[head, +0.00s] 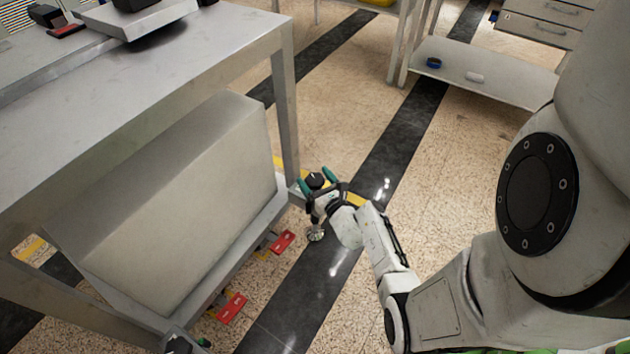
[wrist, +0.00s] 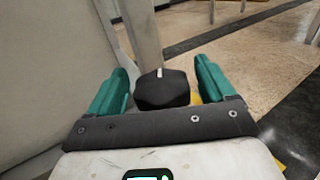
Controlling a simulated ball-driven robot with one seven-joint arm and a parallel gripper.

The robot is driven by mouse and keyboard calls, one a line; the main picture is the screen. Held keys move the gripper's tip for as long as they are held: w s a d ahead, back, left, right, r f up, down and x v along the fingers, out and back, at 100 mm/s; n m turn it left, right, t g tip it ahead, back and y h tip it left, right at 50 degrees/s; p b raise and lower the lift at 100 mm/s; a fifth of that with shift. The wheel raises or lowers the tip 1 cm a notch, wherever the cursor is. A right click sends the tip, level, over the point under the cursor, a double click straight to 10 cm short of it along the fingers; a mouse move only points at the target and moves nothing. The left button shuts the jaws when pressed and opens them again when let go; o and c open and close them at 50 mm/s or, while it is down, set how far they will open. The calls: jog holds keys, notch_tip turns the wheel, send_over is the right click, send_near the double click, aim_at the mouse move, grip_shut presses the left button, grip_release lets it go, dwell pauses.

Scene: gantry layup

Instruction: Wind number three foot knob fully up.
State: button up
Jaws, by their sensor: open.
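A black foot knob (head: 315,180) with a white mark on top sits by the table's far right leg, low near the floor. My gripper (head: 317,182) reaches it from the right side, its green fingers on either side of the knob. In the wrist view the knob (wrist: 161,90) stands between the two open fingers (wrist: 163,84), with a visible gap on each side. The white mark points away from me, toward the table leg. No number is readable on the knob. Its foot is mostly hidden by my gripper.
The grey table (head: 130,100) with a large pale block (head: 190,190) on its lower shelf stands left. Red pedals (head: 231,308) stick out beneath the shelf. Another dark knob (head: 179,345) shows at the bottom edge. Open floor with dark stripes (head: 400,125) lies right.

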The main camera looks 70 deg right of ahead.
jog(key=shift+w+d, duration=0.1)
jog(key=shift+c, duration=0.3)
jog(key=c, duration=0.9)
jog(key=shift+r+n+t+y+p, duration=0.15)
jog(key=shift+n+t+y+p, duration=0.4)
jog(key=shift+n+t+y, duration=1.25)
jog(key=shift+n+y, duration=0.5)
jog(key=shift+y, duration=0.8)
jog(key=o, duration=1)
jog(key=shift+c, duration=0.2)
jog(key=p+v, duration=0.2)
jog(key=v, duration=0.8)
jog(key=shift+s, duration=0.35)
